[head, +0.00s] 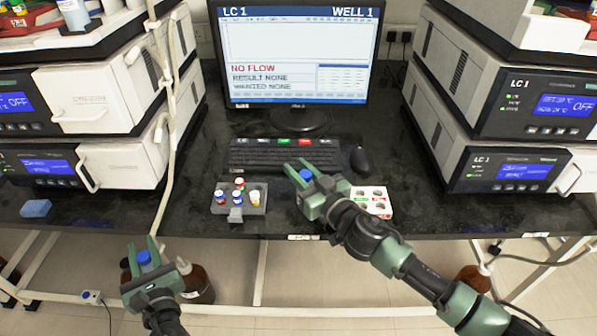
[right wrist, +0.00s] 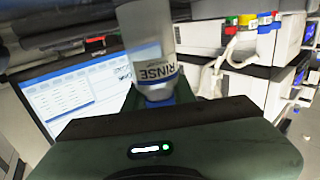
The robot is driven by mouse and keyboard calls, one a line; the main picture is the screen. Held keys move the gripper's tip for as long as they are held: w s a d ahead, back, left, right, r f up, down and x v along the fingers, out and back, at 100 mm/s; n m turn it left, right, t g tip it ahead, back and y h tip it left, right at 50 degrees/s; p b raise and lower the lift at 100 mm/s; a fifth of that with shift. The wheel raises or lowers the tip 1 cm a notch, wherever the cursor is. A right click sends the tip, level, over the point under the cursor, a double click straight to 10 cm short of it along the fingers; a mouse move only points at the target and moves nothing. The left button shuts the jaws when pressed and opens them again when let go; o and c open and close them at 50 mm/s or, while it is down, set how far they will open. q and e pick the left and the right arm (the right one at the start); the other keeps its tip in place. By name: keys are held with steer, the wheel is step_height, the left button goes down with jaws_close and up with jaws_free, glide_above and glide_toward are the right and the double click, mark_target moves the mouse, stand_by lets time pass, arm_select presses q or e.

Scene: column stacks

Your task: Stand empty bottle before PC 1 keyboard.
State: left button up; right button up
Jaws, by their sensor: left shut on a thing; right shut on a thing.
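The dark keyboard (head: 285,155) lies on the bench in front of the monitor marked LC 1 (head: 297,55). My right gripper (head: 305,179) is shut on a blue-capped bottle and is just in front of the keyboard. In the right wrist view this bottle (right wrist: 148,35) is clear with a RINSE label; I cannot tell whether it is empty or touches the bench. My left gripper (head: 147,262) is shut on a blue-topped thing (head: 145,258), low in front of the bench edge. Its lower part is hidden by the gripper.
A grey rack (head: 228,209) with capped vials stands left of my right gripper, a white holder (head: 379,207) right of it. A mouse (head: 360,160) lies beside the keyboard. Instrument stacks flank the bench. A brown bottle (head: 200,287) is near my left gripper. A hose hangs at left.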

steer(key=shift+f, duration=0.1)
steer(key=o, duration=1)
steer(key=shift+s+d, duration=0.1)
steer(key=shift+s, duration=0.1)
steer(key=v, duration=1.1)
steer(key=shift+s+d+r, duration=0.2)
steer(key=shift+s+r, duration=0.05)
